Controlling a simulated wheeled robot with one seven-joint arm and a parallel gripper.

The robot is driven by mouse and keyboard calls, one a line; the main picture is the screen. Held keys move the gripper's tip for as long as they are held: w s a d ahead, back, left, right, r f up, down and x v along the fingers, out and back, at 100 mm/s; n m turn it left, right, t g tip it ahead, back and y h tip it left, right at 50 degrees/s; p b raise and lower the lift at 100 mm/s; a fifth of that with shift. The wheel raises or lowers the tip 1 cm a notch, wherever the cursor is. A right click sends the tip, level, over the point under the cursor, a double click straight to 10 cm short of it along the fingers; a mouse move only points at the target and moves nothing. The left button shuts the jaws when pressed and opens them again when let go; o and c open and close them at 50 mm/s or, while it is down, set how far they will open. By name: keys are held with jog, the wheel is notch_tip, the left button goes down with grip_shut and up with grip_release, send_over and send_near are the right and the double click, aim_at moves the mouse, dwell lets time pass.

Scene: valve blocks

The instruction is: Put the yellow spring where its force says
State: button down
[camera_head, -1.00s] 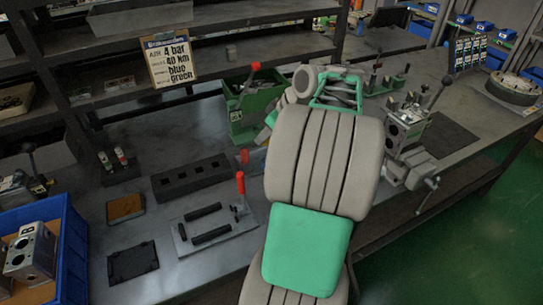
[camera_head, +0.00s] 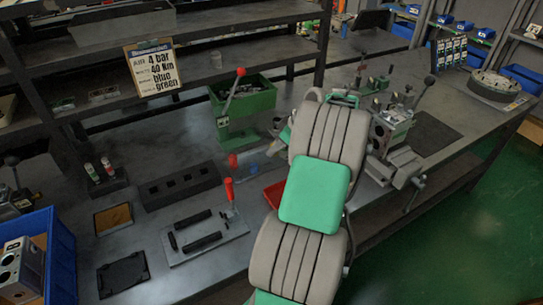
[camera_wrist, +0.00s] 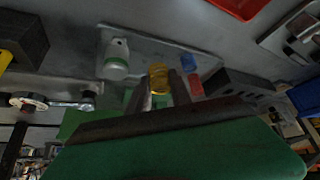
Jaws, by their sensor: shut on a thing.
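The yellow spring (camera_wrist: 158,78) is between the fingertips of my gripper (camera_wrist: 160,90) in the wrist view, and the gripper is shut on it. The spring appears held above a grey plate, but its exact height is hard to tell. In the head view my own arm hides the gripper and the spring. A sign (camera_head: 152,67) on the shelf at the upper left reads "4 bar", "40 Nm", "blue" and "green". A green device (camera_head: 243,103) with a red-handled lever stands behind and left of my arm.
A red tray (camera_head: 274,194) lies beside my arm. A dark block with several holes (camera_head: 180,186) and a plate with black bars (camera_head: 205,238) lie on the bench. A blue crate (camera_head: 62,262) is at the left. A valve block fixture (camera_head: 392,130) stands right of my arm.

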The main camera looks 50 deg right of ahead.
jog(key=shift+w+f, duration=0.35)
jog(key=shift+w, duration=0.05)
jog(key=f, duration=0.3)
jog(key=shift+w+f, duration=0.25)
jog(key=shift+w, duration=0.15)
jog(key=shift+f, duration=0.45)
jog(key=c, duration=1.5)
grip_release()
jog(key=shift+o, duration=0.2)
jog(key=shift+r, duration=0.15)
